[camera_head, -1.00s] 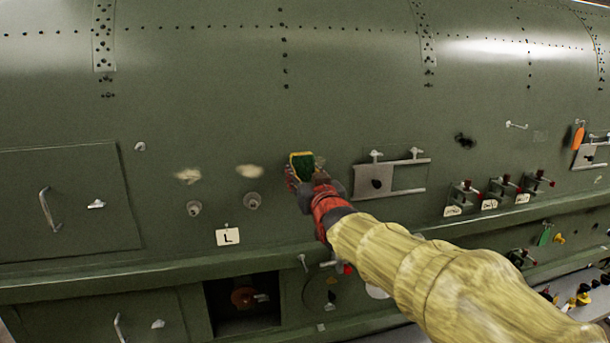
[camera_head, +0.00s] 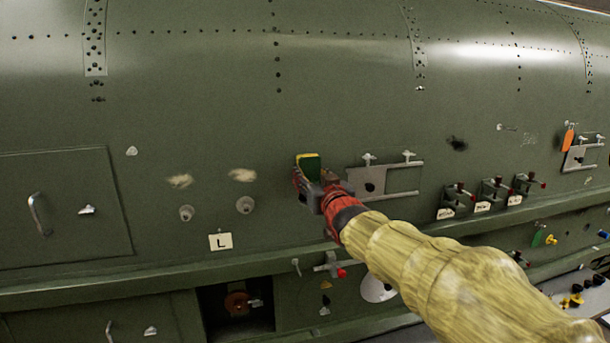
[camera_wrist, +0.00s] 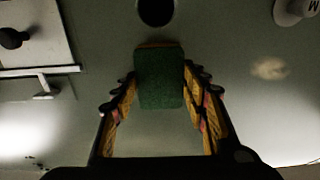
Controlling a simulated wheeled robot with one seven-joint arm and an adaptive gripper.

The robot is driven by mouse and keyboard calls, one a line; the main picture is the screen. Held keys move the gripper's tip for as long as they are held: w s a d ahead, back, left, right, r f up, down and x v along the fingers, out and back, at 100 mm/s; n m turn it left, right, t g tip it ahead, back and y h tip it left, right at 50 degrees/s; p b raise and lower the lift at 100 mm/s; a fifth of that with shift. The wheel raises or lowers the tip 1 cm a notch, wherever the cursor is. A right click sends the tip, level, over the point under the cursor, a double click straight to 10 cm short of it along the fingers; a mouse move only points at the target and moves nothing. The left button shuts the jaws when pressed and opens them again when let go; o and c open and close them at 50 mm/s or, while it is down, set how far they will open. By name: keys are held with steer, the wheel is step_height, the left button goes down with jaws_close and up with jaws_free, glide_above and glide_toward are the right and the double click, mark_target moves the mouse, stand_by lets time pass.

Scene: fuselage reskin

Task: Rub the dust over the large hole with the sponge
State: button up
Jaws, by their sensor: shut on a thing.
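My gripper (camera_head: 314,180) is shut on a sponge with a green face and a yellow side (camera_head: 308,166), in front of the green fuselage skin. In the wrist view the sponge (camera_wrist: 159,78) sits between the two fingers (camera_wrist: 162,100). A large dark round hole (camera_wrist: 155,9) shows beyond the sponge's end; in the head view my gripper and arm hide it. No dust shows on the bare skin beside this hole, but the sponge hides part of the skin. I cannot tell whether the sponge touches the skin.
Two pale dust patches (camera_head: 180,181) (camera_head: 242,175) lie to the left, above two round plugs (camera_head: 187,213) (camera_head: 245,205). An "L" label (camera_head: 220,241) is below. A bracketed plate (camera_head: 385,180) stands close on the right, with red-tipped clamps (camera_head: 458,200) farther right. The skin above is clear.

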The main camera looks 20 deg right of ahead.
steer(key=d+p, duration=0.2)
steer(key=d, duration=0.1)
steer(key=shift+w+d+p, duration=0.1)
steer(key=shift+d+p, duration=0.25)
steer(key=shift+a+b, duration=0.1)
steer(key=shift+b, duration=0.2)
steer(key=shift+a+b, duration=1.85)
steer(key=shift+b, duration=0.55)
steer(key=shift+f+b, duration=0.1)
steer(key=shift+b, duration=0.2)
steer(key=shift+a+b, duration=0.15)
steer(key=shift+b, duration=0.25)
steer(key=a+b, duration=0.1)
steer(key=b, duration=0.3)
steer(key=shift+a, duration=0.3)
